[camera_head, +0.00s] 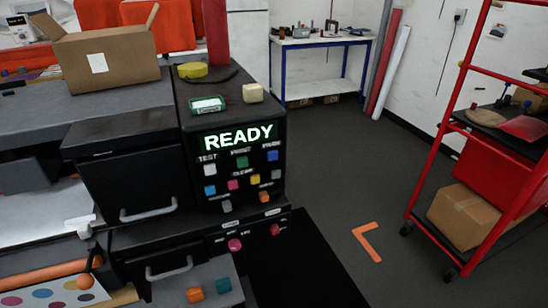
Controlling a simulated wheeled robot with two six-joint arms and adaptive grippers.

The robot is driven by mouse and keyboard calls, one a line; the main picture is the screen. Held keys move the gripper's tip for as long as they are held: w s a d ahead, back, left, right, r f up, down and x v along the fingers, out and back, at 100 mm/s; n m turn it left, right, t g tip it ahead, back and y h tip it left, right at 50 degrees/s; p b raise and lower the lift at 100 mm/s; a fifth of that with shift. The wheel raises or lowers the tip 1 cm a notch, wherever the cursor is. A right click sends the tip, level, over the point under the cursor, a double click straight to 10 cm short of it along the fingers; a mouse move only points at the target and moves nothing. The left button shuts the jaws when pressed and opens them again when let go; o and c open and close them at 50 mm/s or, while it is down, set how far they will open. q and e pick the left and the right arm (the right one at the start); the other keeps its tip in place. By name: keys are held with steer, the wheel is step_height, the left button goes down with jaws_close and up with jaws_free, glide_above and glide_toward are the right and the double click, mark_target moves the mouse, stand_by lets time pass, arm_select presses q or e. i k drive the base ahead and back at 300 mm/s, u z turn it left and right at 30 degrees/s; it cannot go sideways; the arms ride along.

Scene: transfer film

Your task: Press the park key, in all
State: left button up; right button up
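A black machine (230,128) stands left of centre with a lit display (238,137) that reads READY. Below it is a panel of small coloured keys: a white key (210,169) under the label TEST, a green key (242,162), a dark blue key (272,155), a light blue key (210,190), a pink key (233,185), a yellow key (255,179), a grey key (226,206) and an orange key (264,197). CLEAR is readable in the middle. Other labels are too small to read surely, so I cannot tell which key is park. Neither gripper is in view.
A lower front carries a pink knob (235,245) and a red knob (275,229). A yellow roll (193,70), a small green-and-white box (208,105) and a cream block (252,93) lie on top.

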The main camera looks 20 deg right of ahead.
mark_target(272, 155)
steer(key=k, duration=0.5)
steer(key=u, duration=0.85)
steer(key=i, duration=0.9)
steer(key=z, duration=0.8)
